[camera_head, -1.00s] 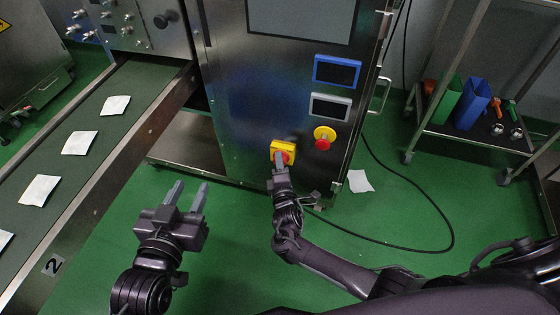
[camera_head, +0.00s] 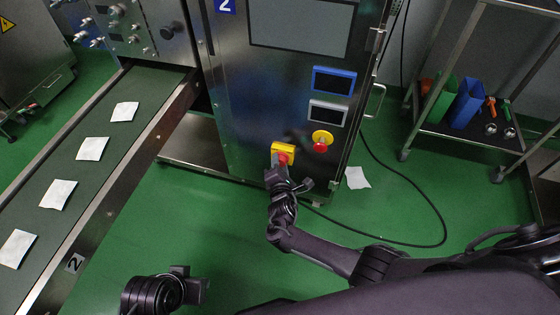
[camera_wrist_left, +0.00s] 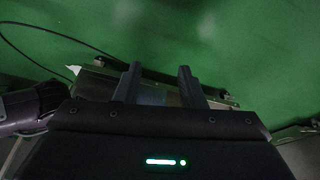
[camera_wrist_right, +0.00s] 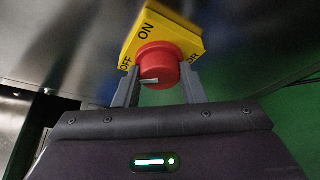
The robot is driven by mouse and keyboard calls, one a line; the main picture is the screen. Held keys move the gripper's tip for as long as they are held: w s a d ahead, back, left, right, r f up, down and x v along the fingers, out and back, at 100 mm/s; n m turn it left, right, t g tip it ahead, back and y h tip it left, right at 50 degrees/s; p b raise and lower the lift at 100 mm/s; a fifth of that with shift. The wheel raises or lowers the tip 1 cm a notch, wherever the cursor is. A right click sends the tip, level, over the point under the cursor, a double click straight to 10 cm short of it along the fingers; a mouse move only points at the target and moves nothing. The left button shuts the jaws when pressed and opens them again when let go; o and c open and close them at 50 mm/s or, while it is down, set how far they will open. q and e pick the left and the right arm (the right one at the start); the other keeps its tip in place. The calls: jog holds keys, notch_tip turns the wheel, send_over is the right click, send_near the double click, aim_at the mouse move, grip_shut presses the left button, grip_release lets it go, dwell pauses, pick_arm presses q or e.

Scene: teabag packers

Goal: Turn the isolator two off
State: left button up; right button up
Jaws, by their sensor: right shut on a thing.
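The isolator is a yellow plate (camera_head: 283,147) with a red knob, low on the front of the steel cabinet (camera_head: 238,120) marked 2. In the right wrist view the plate (camera_wrist_right: 160,28) reads ON at the top and OFF at the left. The red knob (camera_wrist_right: 158,63) has a white mark on its lower face. My right gripper (camera_wrist_right: 158,92) is shut on this knob, one finger on each side. It also shows in the head view (camera_head: 279,163). My left gripper (camera_wrist_left: 158,72) is open and empty, away from the cabinet; its fingers barely show in the head view.
A red emergency button (camera_head: 321,145) on a yellow base sits just right of the isolator. A conveyor (camera_head: 110,180) with several white packets runs at the left. A cable (camera_head: 440,215) and a white sheet (camera_head: 357,177) lie on the floor. A cart (camera_head: 460,130) stands at the right.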

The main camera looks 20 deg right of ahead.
pick_arm(q)
jog(key=shift+s+a+r+g+p, duration=0.15)
jog(key=shift+a+g+p, duration=0.1)
jog(key=shift+a, duration=0.15)
jog(key=shift+s+a+r+g+p, duration=0.15)
jog(key=shift+a+p, duration=0.1)
jog(key=shift+a, duration=0.15)
pick_arm(e)
jog(key=shift+n+g, duration=0.4)
jog(key=shift+n, duration=0.3)
pick_arm(q)
jog(key=shift+y, duration=0.3)
pick_arm(e)
jog(key=o, duration=1)
pick_arm(q)
jog(key=shift+n+g+y, duration=0.3)
jog(key=shift+n+g, duration=0.2)
jog(key=shift+g, duration=0.1)
jog(key=a+f+p, duration=0.1)
jog(key=f+p, duration=0.1)
jog(key=f, duration=0.1)
jog(key=a+f+p, duration=0.1)
jog(key=shift+s+a+f+p, duration=0.15)
jog(key=shift+a+f+p, duration=0.15)
jog(key=shift+f+p, duration=0.1)
pick_arm(e)
jog(key=v, duration=0.7)
jog(key=shift+s+a, duration=0.25)
jog(key=shift+s, duration=0.1)
